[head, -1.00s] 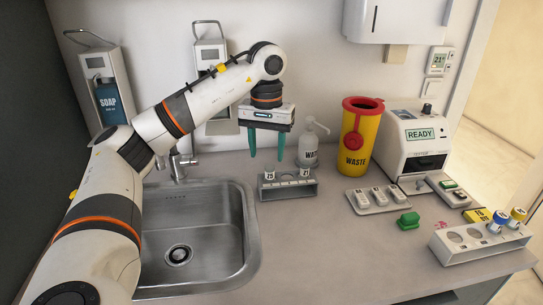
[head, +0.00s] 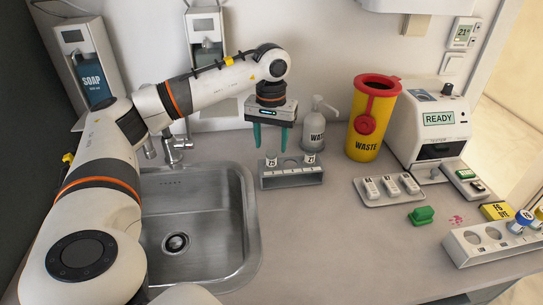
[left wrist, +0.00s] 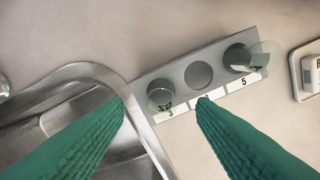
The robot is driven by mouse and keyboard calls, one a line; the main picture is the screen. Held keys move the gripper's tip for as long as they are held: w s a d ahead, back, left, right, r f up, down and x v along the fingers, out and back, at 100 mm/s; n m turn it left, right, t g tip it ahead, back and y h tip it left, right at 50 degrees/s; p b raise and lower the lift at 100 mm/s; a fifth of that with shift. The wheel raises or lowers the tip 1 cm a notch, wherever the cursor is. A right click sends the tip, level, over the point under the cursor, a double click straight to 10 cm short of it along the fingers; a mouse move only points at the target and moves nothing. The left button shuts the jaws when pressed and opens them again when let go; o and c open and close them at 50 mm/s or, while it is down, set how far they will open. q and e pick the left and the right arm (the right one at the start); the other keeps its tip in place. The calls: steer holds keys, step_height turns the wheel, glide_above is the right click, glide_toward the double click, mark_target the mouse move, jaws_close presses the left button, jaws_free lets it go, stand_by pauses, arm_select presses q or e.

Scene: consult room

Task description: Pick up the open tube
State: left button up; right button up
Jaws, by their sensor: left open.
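A grey rack (head: 292,179) stands behind the sink's right edge and holds two small clear tubes. The left tube (head: 271,160) and the right tube (head: 309,158) bear white labels; neither shows a coloured cap. In the left wrist view the left tube (left wrist: 160,96) is in slot 3 and the right tube (left wrist: 240,57) in slot 5; the middle slot is empty. My left gripper (head: 271,146) is open and empty above the rack, fingers pointing down. In the left wrist view its green fingertips (left wrist: 160,101) are either side of the slot 3 tube in the picture. My right gripper is not seen.
Behind stand a white pump bottle (head: 313,130) and a yellow waste bin (head: 368,130). To the right are a small tray (head: 375,199), a green block (head: 421,215), an analyser (head: 436,125) and a rack with capped tubes (head: 465,250).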

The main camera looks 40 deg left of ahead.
mark_target(271, 153)
arm_select(q)
steer(key=shift+f+p, duration=0.4)
steer(key=shift+f, duration=1.75)
steer(key=shift+d, duration=0.1)
steer(key=shift+c, duration=0.5)
steer(key=c, duration=0.9)
